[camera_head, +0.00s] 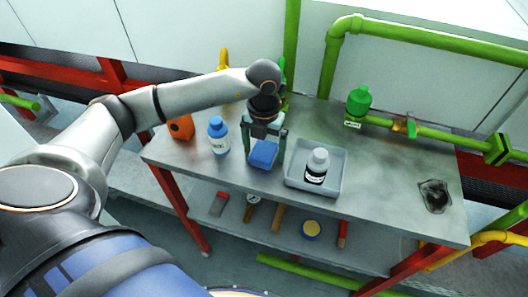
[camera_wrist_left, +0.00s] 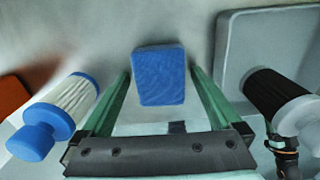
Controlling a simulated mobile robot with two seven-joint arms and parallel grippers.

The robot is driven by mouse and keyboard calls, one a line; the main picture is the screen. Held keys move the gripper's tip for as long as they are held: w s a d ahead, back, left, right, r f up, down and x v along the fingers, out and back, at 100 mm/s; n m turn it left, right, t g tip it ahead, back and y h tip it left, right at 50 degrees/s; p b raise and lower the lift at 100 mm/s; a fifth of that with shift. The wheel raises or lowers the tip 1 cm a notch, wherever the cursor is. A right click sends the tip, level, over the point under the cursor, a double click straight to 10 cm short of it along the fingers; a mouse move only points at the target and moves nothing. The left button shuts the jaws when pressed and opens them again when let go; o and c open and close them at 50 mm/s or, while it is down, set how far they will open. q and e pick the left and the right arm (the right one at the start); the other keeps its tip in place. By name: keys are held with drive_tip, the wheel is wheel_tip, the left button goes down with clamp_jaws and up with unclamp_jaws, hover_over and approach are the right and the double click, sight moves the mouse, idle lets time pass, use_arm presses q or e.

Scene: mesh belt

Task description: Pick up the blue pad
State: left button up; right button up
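The blue pad (camera_head: 263,153) is a small blue block on the metal bench top. In the left wrist view the blue pad (camera_wrist_left: 159,77) lies in the middle, between and a little beyond the green fingers. My left gripper (camera_head: 264,146) points down over the pad, one finger to each side. In the left wrist view the left gripper (camera_wrist_left: 160,75) is open, with narrow gaps beside the pad and nothing held. I cannot tell its exact height over the bench. My right gripper is not in view.
A blue-capped white bottle (camera_head: 218,137) stands left of the pad, with an orange object (camera_head: 181,127) beyond it. A grey tray (camera_head: 333,185) holding a black-and-white bottle (camera_head: 317,167) is close on the right. A green bottle (camera_head: 358,103) and green pipe (camera_head: 450,139) are at the back.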

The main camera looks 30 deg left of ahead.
sight(264, 151)
use_arm(q)
drive_tip(key=c, duration=1.2)
drive_tip(key=shift+o, duration=0.2)
drive_tip(key=shift+r, duration=0.1)
drive_tip(key=shift+r, duration=0.45)
wheel_tip(264, 151, up, 3)
drive_tip(key=shift+s+d+f+b, duration=0.1)
drive_tip(key=shift+f+b, duration=0.1)
drive_tip(key=shift+b, duration=0.1)
drive_tip(key=s+d+r, duration=0.7)
drive_tip(key=s+r, duration=0.2)
drive_tip(key=s, duration=0.2)
drive_tip(key=shift+s+r, duration=0.2)
drive_tip(key=shift+s, duration=0.2)
